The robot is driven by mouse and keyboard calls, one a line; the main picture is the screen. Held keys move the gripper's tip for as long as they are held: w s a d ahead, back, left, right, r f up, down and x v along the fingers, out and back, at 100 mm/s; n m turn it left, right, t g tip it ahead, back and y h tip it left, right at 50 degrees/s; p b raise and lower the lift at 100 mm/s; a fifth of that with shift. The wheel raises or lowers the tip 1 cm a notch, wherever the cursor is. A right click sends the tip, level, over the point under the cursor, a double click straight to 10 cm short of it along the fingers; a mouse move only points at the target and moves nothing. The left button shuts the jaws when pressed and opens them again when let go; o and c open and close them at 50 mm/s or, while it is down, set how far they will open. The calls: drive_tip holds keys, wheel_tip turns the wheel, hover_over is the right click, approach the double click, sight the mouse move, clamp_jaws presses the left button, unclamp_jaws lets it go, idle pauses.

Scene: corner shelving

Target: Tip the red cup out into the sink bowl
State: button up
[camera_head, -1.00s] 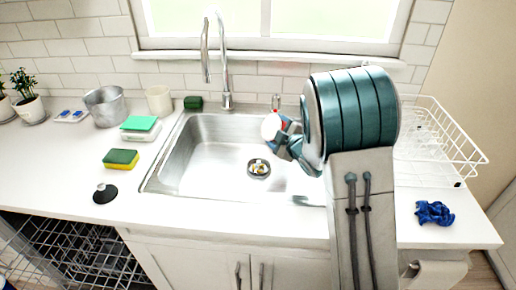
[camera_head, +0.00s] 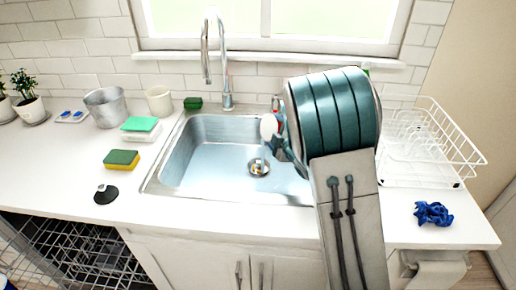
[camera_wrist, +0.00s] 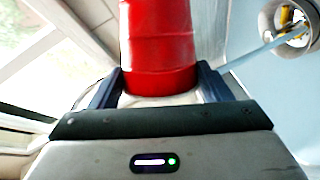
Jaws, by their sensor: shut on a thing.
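The red cup (camera_wrist: 160,45) fills the upper middle of the wrist view, its pale end between my gripper's dark fingers. My gripper (camera_wrist: 158,82) is shut on it. In the head view my gripper (camera_head: 277,133) is over the right part of the sink bowl (camera_head: 205,160), and the cup shows as a white round face with a little red (camera_head: 279,117). The cup appears to lie on its side. The drain (camera_head: 258,168) also shows in the wrist view (camera_wrist: 290,25). A pale streak runs towards it; I cannot tell if it is liquid. My arm hides the bowl's right end.
The faucet (camera_head: 226,70) stands behind the bowl. A white dish rack (camera_head: 440,150) is at the right, with a blue cloth (camera_head: 433,213) in front. A yellow-green sponge (camera_head: 121,160), metal bucket (camera_head: 105,107) and cream cup (camera_head: 159,100) are on the left counter.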

drive_tip(key=shift+s+a+r+n, duration=0.1)
drive_tip(key=shift+n, duration=0.2)
drive_tip(key=shift+s+a+n+b, duration=0.35)
drive_tip(key=shift+a+n+b, duration=0.25)
drive_tip(key=shift+b, duration=0.6)
drive_tip(key=shift+s+a+b, duration=0.15)
drive_tip(key=shift+b, duration=0.35)
drive_tip(key=shift+r+n, duration=0.1)
drive_tip(key=shift+n, duration=0.2)
drive_tip(key=shift+a+b, duration=0.1)
drive_tip(key=shift+b, duration=0.35)
